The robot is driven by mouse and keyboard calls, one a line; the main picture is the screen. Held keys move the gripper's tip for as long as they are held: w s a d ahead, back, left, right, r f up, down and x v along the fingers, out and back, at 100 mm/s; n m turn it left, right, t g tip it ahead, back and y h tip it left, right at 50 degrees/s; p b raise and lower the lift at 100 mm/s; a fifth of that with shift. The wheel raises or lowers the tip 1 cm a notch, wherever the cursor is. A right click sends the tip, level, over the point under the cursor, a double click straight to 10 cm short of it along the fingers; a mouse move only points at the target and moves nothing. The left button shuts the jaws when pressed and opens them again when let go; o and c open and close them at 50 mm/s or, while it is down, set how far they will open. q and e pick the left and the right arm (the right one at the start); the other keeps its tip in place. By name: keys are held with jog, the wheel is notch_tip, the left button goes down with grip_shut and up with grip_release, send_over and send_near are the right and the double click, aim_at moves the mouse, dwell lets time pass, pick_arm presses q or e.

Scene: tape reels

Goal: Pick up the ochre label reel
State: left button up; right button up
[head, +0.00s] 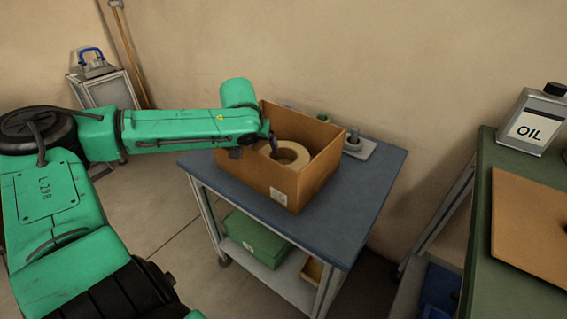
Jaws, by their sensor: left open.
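A pale tan, ring-shaped reel (292,154) lies inside an open cardboard box (310,185) on the blue-topped cart. It is the only reel I can make out clearly in the box, and its near part is hidden by the box's front wall. My left gripper (256,147) is over the left part of the box, open, with one dark finger close to the left side of the reel. I cannot tell whether that finger touches it. My right gripper is not in view.
The box walls rise around the reel. A grey base with an upright post (360,147) stands behind the box on the cart (335,222). A green box (255,240) is on the lower shelf. A green-topped bench with an oil can (535,122) is at the right.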

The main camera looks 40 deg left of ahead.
aim_at(265, 152)
pick_arm(q)
jog(key=b+x, duration=0.1)
jog(key=x, duration=0.4)
jog(key=shift+d+f+b, duration=0.1)
jog(key=shift+f+b, duration=0.05)
jog(key=shift+b, duration=0.25)
jog(key=shift+c, duration=0.7)
grip_shut()
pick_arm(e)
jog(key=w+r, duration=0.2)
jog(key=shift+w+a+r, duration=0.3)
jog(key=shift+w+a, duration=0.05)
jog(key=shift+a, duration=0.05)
pick_arm(q)
jog(key=shift+r, duration=0.2)
